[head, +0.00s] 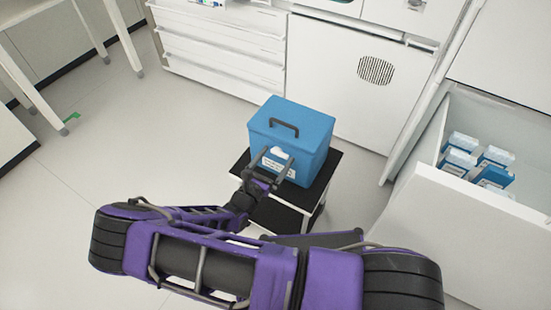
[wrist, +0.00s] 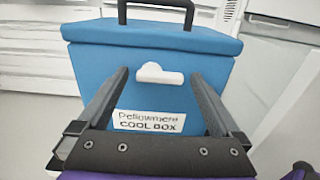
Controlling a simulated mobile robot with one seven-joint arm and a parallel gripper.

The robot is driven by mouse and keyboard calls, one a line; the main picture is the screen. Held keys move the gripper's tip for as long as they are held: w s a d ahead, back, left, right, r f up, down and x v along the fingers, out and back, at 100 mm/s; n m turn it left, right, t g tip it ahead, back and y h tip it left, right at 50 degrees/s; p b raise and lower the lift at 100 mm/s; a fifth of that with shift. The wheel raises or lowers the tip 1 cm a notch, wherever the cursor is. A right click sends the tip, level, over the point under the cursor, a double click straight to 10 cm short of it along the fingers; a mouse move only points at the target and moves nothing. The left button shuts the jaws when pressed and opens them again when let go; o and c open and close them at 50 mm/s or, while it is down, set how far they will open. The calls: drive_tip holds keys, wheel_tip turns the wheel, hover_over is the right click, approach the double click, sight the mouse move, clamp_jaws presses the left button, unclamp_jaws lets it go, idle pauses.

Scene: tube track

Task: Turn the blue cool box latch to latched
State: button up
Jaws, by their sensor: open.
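The blue cool box (head: 313,137) stands on a small black-topped stand, its lid down and a dark handle on top. In the wrist view the box (wrist: 200,68) fills the middle, with a "Pellowmere COOL BOX" label (wrist: 149,122) on its front. The white latch (wrist: 159,74) sits above the label; its bar lies roughly level, with a rounded middle. My gripper (wrist: 160,85) is open in front of the box, one finger on each side of the latch and apart from it. In the head view my gripper (head: 268,160) partly covers the front of the box.
The black-topped stand (head: 275,215) has a lower level. White drawers (head: 220,45) and a vented white cabinet (head: 350,70) stand behind. At right, an open white drawer (head: 470,205) holds several blue-and-white packs (head: 460,160).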

drive_tip(key=c, duration=1.2)
drive_tip(key=shift+c, duration=0.2)
drive_tip(key=shift+r, duration=0.1)
drive_tip(key=n, duration=0.2)
drive_tip(key=n+p, duration=0.1)
drive_tip(key=shift+w+r+n, duration=0.1)
drive_tip(key=shift+r+n, duration=0.1)
drive_tip(key=shift+n, duration=0.2)
drive_tip(key=n, duration=0.5)
drive_tip(key=shift+w+a+r+p, duration=0.1)
drive_tip(key=shift+a+r+p, duration=0.05)
drive_tip(key=shift+a+p, duration=0.15)
drive_tip(key=n, duration=0.4)
drive_tip(key=shift+w+a+n, duration=0.15)
drive_tip(key=shift+n, duration=0.25)
drive_tip(key=shift+w+a+n, duration=0.1)
drive_tip(key=shift+a+n, duration=0.1)
drive_tip(key=shift+n, duration=2.1)
